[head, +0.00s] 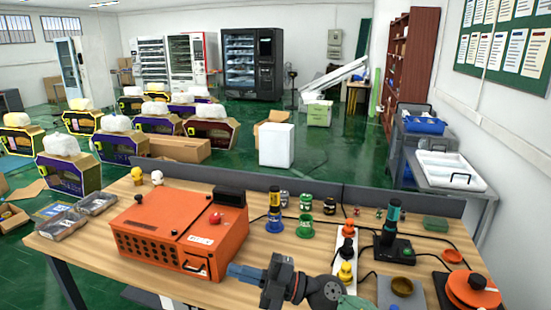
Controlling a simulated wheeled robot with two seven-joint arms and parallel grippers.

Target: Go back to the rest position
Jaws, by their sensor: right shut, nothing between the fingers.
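My right gripper (234,270) reaches in from the bottom right, with its fingers pointing left. It is shut and holds nothing. Its fingertips overlap the lower right of the orange box machine (165,228) in the picture, and I cannot tell whether they touch it. My left gripper is not in view. A dark bottle with a yellow band (274,200) stands at a blue base (275,229) to the right of the machine.
Several boxes and vending machines (253,63) stand beyond.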

